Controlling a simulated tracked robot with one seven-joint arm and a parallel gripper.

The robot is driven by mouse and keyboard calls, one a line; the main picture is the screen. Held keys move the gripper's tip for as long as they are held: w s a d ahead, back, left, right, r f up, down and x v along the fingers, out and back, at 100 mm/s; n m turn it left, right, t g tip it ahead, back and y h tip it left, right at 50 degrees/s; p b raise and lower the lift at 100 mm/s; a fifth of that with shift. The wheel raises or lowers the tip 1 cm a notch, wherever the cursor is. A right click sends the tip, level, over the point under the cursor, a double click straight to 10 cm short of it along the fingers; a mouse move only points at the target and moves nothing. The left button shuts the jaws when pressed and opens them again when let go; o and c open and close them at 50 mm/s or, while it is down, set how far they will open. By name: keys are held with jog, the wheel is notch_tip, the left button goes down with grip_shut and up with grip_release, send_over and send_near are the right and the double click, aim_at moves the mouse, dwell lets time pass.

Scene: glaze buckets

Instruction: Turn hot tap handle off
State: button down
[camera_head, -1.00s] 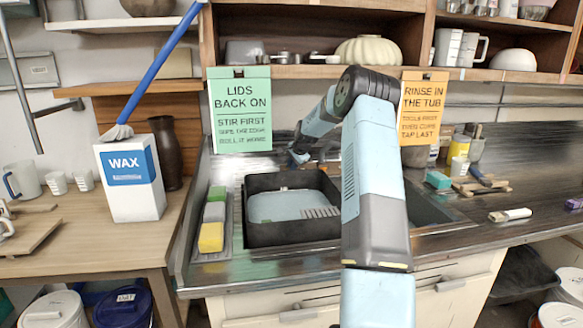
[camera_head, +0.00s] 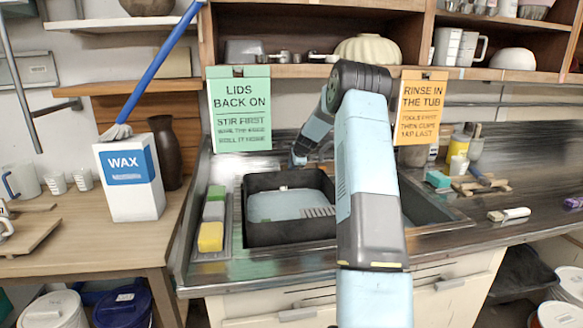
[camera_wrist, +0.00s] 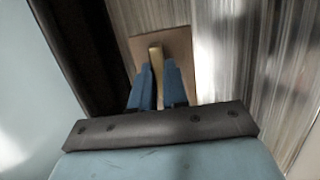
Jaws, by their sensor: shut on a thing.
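In the wrist view, my gripper (camera_wrist: 157,68) has its two blue fingers closed on a narrow tan, brass-like handle (camera_wrist: 155,57). The handle stands upright between the fingertips, in front of a flat brown plate (camera_wrist: 178,58). No hot or cold marking shows, so I cannot tell from the picture which tap it belongs to. In the head view, my gripper (camera_head: 298,158) is low at the back of the sink, just behind the black tub. The handle and the tap are hidden there by distance and my arm.
The black tub (camera_head: 290,234) with pale water stands in the sink in front of my gripper. Sponges (camera_head: 211,236) lie in a strip at its left. Green (camera_head: 240,108) and orange (camera_head: 418,108) signs hang above the counter. A wooden shelf (camera_head: 300,71) runs overhead.

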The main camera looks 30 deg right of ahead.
jog(key=c, duration=1.1)
grip_release()
jog(key=shift+c, duration=0.2)
jog(key=shift+s, duration=0.1)
jog(key=v, duration=1.3)
jog(key=shift+s+r, duration=0.2)
